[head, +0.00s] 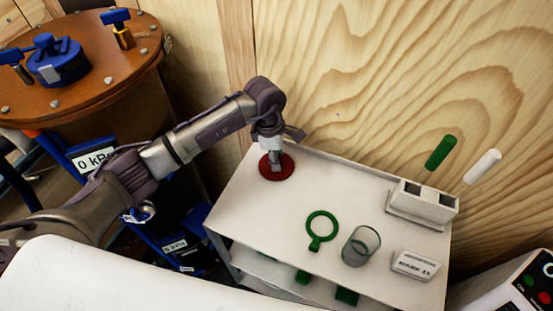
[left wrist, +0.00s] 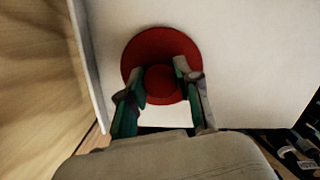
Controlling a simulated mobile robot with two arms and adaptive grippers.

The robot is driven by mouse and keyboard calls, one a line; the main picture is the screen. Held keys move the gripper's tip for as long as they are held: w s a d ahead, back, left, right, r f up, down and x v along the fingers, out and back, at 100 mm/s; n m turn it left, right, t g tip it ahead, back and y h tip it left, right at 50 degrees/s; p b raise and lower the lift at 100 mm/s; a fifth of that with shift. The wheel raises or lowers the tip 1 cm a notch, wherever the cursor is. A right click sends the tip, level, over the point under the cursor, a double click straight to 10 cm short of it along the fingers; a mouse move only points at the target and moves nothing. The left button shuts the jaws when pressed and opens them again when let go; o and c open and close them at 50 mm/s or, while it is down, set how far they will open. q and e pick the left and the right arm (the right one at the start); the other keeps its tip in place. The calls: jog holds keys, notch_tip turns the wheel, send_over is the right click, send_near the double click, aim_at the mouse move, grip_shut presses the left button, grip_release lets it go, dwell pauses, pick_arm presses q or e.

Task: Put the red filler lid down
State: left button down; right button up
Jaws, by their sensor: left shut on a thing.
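The red filler lid (head: 285,170) is a round red disc at the back left of the white shelf top (head: 345,205). My left gripper (head: 275,163) comes down on it from above and is shut on its raised middle knob. In the left wrist view the lid (left wrist: 158,45) shows as a wide disc with the knob between the two fingers of the gripper (left wrist: 160,85). The lid looks to be on or just above the white surface; I cannot tell if it touches. My right gripper is not in view.
On the shelf top stand a green ring with a handle (head: 314,242), a clear cup (head: 361,246), a small labelled block (head: 416,265) and a white holder (head: 423,203) with a green and a white stick. A wooden wall (head: 400,80) is behind. A brown-topped tank (head: 90,80) stands at left.

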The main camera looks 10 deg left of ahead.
pick_arm(q)
jog(key=shift+f, duration=0.1)
jog(key=c, duration=0.8)
grip_release()
notch_tip(320, 180, up, 12)
jog(key=a+p, duration=0.1)
jog(key=p, duration=0.6)
jog(key=shift+a+r, duration=0.2)
jog(key=shift+a, duration=0.05)
jog(key=shift+s, duration=0.1)
